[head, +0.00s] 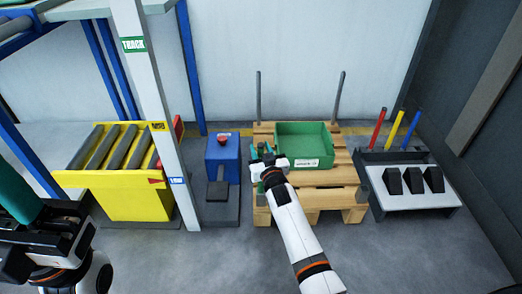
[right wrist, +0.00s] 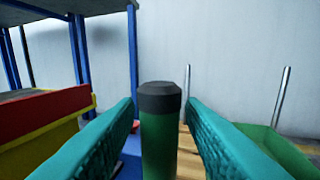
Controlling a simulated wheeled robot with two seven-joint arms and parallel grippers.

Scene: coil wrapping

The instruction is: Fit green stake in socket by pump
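The green stake (right wrist: 160,140) with a dark cap stands upright between the teal fingers of my right gripper (right wrist: 160,118) in the right wrist view. A narrow gap shows on each side of it. In the head view my right gripper (head: 266,154) is at the pallet's left side, just right of the blue pump (head: 222,160) with its red top. The stake's lower end and the socket under it are hidden, so I cannot tell whether it is seated. My left gripper (head: 16,192) shows only in part at the left edge.
A wooden pallet (head: 342,178) carries a green crate (head: 303,143), with grey posts (head: 258,95) (head: 338,95) at its back corners. A rack (head: 415,200) at right holds red, yellow and blue stakes. A yellow roller stand (head: 130,205) and a white column (head: 150,90) stand left.

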